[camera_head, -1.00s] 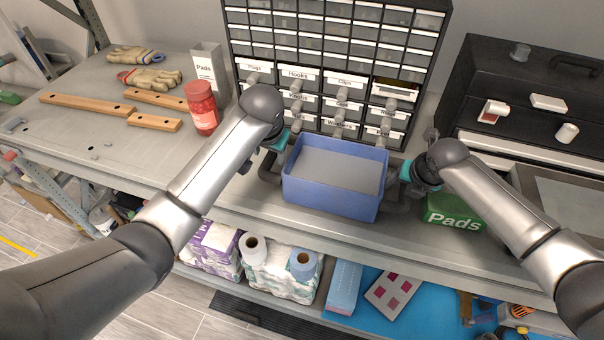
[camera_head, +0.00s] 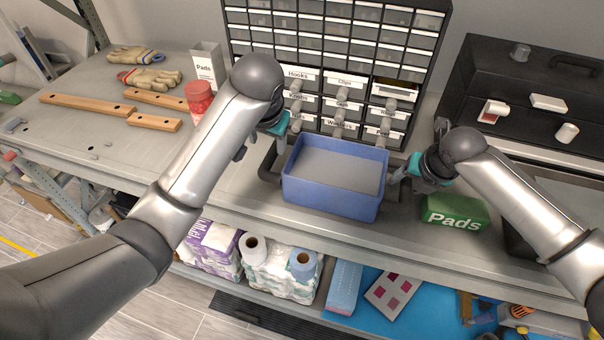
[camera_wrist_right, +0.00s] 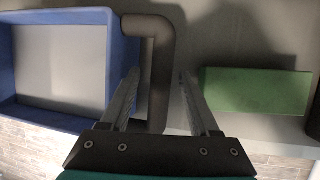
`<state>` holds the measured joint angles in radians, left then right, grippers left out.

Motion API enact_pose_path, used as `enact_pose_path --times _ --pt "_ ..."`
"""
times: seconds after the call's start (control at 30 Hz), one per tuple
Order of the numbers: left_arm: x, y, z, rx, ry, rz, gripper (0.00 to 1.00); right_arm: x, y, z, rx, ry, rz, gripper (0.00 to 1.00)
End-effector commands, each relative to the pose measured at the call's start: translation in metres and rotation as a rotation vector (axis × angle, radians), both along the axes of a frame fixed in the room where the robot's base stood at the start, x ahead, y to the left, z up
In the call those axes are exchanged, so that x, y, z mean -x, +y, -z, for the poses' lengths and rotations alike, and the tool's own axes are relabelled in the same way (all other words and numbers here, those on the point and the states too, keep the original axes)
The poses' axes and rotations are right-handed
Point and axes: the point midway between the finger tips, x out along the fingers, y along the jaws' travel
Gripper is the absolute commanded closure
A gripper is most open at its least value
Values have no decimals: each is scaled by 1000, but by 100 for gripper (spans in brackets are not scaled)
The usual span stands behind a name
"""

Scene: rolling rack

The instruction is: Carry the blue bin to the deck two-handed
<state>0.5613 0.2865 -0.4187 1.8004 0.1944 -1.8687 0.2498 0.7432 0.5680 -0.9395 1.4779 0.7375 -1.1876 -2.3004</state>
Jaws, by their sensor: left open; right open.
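The blue bin (camera_head: 330,193) sits upright on the grey bench, with a grey inside and a dark bar handle on each side. Its left handle (camera_head: 266,168) shows in the head view. Its right handle (camera_wrist_right: 158,75) shows between the open fingers in the right wrist view; I cannot tell how deep it lies between them. My right gripper (camera_wrist_right: 158,100) is open beside the bin's right wall (camera_wrist_right: 105,60). My left gripper (camera_head: 258,145) is open near the bin's left rear corner, partly hidden behind its own wrist. Neither gripper holds anything.
A green Pads box (camera_head: 455,212) stands right of the bin; it also shows in the right wrist view (camera_wrist_right: 255,90). A drawer cabinet (camera_head: 345,80) stands close behind. A black chest (camera_head: 530,95) is right.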

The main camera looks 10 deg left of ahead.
Motion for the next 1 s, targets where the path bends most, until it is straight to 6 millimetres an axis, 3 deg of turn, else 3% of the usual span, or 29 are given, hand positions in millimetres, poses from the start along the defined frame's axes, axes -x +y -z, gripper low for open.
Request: enact_pose_path --times 0.23,0.5,1.0 --pt "0 0 0 0 0 0 38 15 -6 -38 1 -4 0 38" --pt "0 0 0 0 0 0 38 28 -10 -65 0 -2 1 38" --pt "0 0 0 0 0 0 38 30 -10 -69 1 0 1 38"
